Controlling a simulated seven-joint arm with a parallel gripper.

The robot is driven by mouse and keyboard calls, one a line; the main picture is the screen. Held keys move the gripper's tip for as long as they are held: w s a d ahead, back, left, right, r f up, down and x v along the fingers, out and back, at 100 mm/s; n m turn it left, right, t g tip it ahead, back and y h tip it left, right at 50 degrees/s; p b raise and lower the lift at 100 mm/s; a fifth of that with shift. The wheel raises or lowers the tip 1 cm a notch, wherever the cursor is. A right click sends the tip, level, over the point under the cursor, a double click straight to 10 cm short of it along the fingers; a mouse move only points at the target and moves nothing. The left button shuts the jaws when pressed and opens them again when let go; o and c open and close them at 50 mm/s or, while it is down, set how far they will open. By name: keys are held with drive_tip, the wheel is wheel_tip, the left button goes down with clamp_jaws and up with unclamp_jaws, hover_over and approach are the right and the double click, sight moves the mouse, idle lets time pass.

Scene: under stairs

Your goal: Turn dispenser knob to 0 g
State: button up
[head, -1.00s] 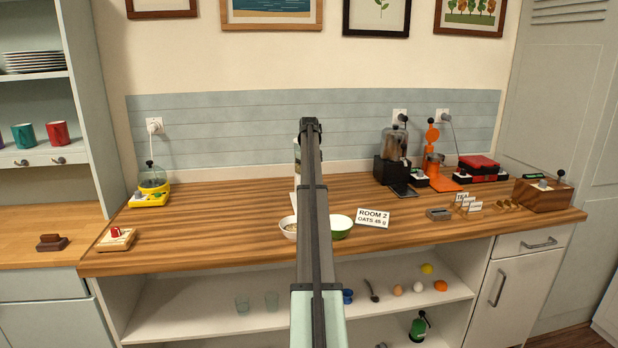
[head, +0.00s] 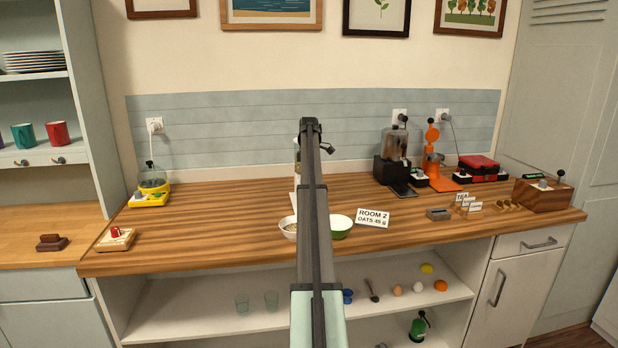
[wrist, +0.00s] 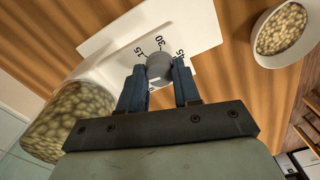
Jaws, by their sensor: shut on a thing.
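In the wrist view, the dispenser has a white body with a flat dial plate (wrist: 195,25) marked 15, 30 and 45, and a clear container (wrist: 65,118) full of pale pieces. My gripper (wrist: 160,73) is shut on the round grey knob (wrist: 159,65), one blue finger on each side. The 0 mark and the knob's exact setting cannot be read clearly, as the fingers and knob cover part of the dial. In the head view, my arm hides the gripper, the knob and most of the dispenser (head: 297,158).
The counter's left middle (head: 220,220) is clear.

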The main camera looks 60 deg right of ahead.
drive_tip(key=shift+w+n, duration=0.1)
drive_tip(key=shift+n, duration=0.5)
drive_tip(key=o, duration=1.1)
drive_tip(key=shift+c, duration=0.2)
wheel_tip(320, 180, up, 14)
drive_tip(key=shift+f, duration=0.1)
idle(0.4)
